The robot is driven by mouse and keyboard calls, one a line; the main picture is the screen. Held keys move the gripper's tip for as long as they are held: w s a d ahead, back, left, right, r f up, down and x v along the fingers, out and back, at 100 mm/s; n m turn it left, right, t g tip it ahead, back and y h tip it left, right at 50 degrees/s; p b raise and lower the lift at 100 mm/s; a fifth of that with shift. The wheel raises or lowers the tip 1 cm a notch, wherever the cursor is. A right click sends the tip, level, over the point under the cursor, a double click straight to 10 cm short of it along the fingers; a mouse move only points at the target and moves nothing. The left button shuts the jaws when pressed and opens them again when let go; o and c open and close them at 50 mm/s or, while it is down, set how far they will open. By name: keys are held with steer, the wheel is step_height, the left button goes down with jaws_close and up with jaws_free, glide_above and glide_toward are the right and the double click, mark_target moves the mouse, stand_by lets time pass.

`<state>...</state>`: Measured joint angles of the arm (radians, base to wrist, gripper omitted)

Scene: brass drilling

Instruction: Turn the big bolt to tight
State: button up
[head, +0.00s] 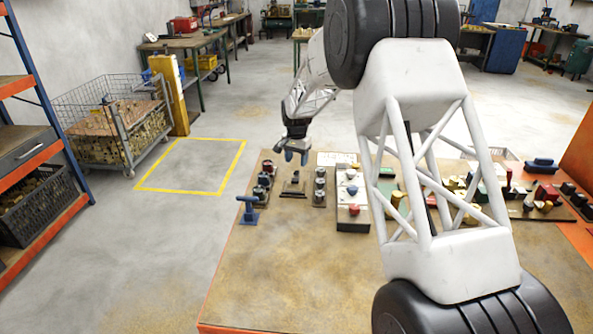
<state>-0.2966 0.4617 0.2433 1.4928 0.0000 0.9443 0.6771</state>
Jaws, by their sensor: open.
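My gripper (296,157) hangs from my arm, pointing down over the far left part of the workbench (290,270). It is open, and I see nothing between its fingers. A small dark fixture (293,187) with an upright part stands just below it, apart from it in the picture. I cannot tell for sure which part is the big bolt. A dark strip with round knobs (265,177) is to the left of the fixture, and a similar strip (320,187) is to the right. My arm hides part of the bench.
A blue T-shaped tool (248,209) stands near the bench's left edge. A pale box with blue and red knobs (352,203) is right of the strips. Brass pieces and coloured blocks (545,196) crowd the right side. The front left of the bench is clear.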

mark_target(296, 172)
steer(key=shift+f, duration=2.45)
steer(key=shift+c, duration=0.2)
steer(key=c, duration=0.9)
steer(key=shift+m, duration=0.4)
steer(key=m, duration=0.3)
steer(key=shift+m, duration=1.6)
